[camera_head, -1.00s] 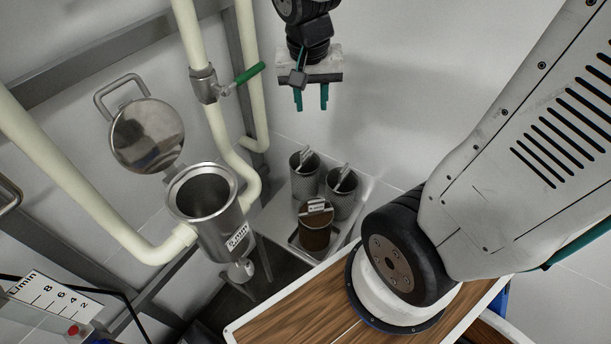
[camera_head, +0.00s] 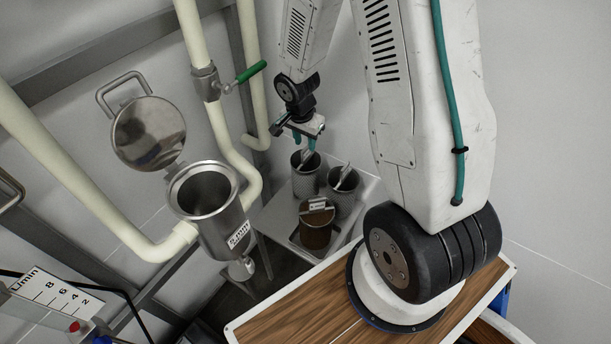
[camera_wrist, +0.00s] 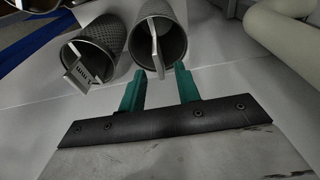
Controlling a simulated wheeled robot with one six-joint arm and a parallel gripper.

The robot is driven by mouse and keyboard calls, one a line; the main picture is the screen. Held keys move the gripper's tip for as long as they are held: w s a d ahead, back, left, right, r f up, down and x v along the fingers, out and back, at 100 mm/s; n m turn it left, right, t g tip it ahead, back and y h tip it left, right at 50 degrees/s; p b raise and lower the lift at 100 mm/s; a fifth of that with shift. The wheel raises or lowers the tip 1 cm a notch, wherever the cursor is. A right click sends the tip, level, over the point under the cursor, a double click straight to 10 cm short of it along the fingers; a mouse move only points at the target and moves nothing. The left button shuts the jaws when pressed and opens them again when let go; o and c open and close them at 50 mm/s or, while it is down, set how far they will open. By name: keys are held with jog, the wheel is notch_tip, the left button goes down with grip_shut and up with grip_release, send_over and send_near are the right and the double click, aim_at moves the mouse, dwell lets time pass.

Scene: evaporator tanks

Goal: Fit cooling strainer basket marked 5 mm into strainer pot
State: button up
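The strainer pot (camera_head: 232,222) stands open at the left with a mm label on its front that I cannot read surely. Its round lid (camera_head: 147,133) is swung up behind it. A grey mesh basket (camera_head: 305,182) at the back left of the stand has an upright handle plate (camera_wrist: 155,47). A second grey basket (camera_head: 343,200) is to its right; its tag in the wrist view (camera_wrist: 84,77) is too blurred to read. A brown basket (camera_head: 316,236) is in front. My gripper (camera_head: 305,146) is open just above the back-left basket, fingertips (camera_wrist: 160,72) apart and empty.
The baskets stand on a pale stand (camera_head: 272,220) against the wall. A cream pipe (camera_head: 228,150) with a green-handled valve (camera_head: 250,72) runs between the pot and my arm. A wooden top (camera_head: 290,318) is in front.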

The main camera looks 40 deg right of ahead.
aim_at(306, 148)
jog(key=f, duration=0.4)
jog(key=shift+d+f, duration=0.1)
jog(key=shift+d, duration=0.1)
grip_shut()
dwell(1.2)
